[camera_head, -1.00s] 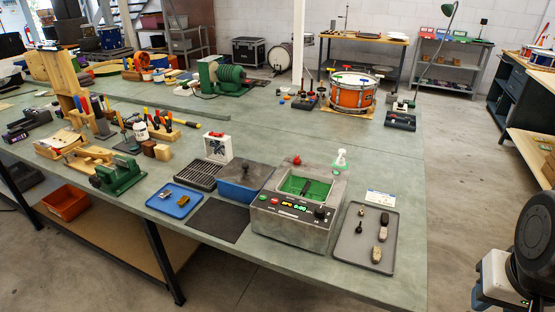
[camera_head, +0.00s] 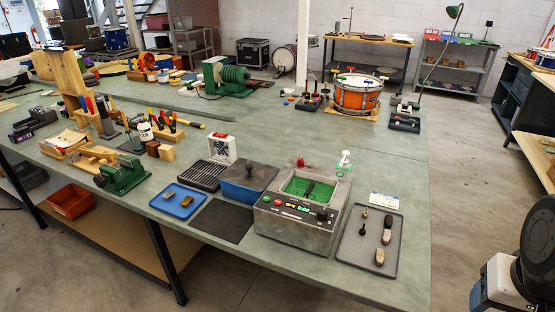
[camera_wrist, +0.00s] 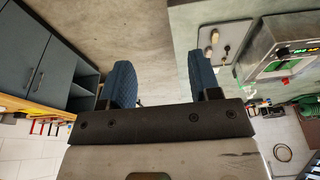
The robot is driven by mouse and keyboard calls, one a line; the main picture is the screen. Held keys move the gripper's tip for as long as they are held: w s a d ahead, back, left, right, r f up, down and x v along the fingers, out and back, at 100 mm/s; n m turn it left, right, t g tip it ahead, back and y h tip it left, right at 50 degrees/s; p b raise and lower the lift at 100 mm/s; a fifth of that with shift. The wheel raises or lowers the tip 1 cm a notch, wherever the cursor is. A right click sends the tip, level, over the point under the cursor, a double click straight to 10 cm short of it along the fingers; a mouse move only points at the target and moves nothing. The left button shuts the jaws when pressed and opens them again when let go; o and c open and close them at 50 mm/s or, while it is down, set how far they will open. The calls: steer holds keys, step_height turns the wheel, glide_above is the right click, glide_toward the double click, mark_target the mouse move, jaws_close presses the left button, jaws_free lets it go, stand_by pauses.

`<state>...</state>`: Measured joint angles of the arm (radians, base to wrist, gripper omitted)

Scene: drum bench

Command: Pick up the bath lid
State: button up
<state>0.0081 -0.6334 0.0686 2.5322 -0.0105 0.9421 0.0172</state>
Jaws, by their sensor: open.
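The bath (camera_head: 272,222) is a grey metal box with a lit control panel and a green interior, at the bench's front right. A dark grey flat lid with a small knob (camera_head: 250,169) appears to lie on the blue box (camera_head: 243,190) just left of the bath. I take it for the bath lid. In the wrist view my gripper (camera_wrist: 161,82) has its two blue padded fingers wide apart with nothing between them. It hangs over the floor, away from the lid. The bath (camera_wrist: 282,50) shows at that view's right edge; the lid is not seen there.
A grey tray (camera_head: 351,252) with several small parts lies right of the bath. A black mat (camera_head: 220,222), a blue tray (camera_head: 179,201) and a black rack (camera_head: 200,175) lie to its left. A spray bottle (camera_head: 345,160) stands behind it.

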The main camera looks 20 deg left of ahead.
steer(key=w+a+r+n+t+y, duration=0.1)
steer(key=w+a+n+t+y, duration=0.35)
steer(key=w+a, duration=2.05)
steer(key=w+a+f+t, duration=0.25)
steer(key=w+a, duration=0.35)
steer(key=a, duration=0.4)
steer(key=w+a+f+t, duration=0.1)
steer(key=w+a+f, duration=0.2)
steer(key=w+a, duration=0.55)
steer(key=a+f, duration=0.2)
steer(key=a, duration=0.3)
steer(key=s+a+f+t, duration=0.1)
steer(key=a+f, duration=0.2)
steer(key=a, duration=0.3)
steer(key=a+f+t, duration=0.1)
steer(key=a+f, duration=0.2)
steer(key=a, duration=0.2)
steer(key=shift+s+a+y, duration=0.2)
steer(key=shift+s+y, duration=0.05)
glide_above(247, 187)
step_height(247, 187, down, 3)
steer(key=shift+r, duration=0.1)
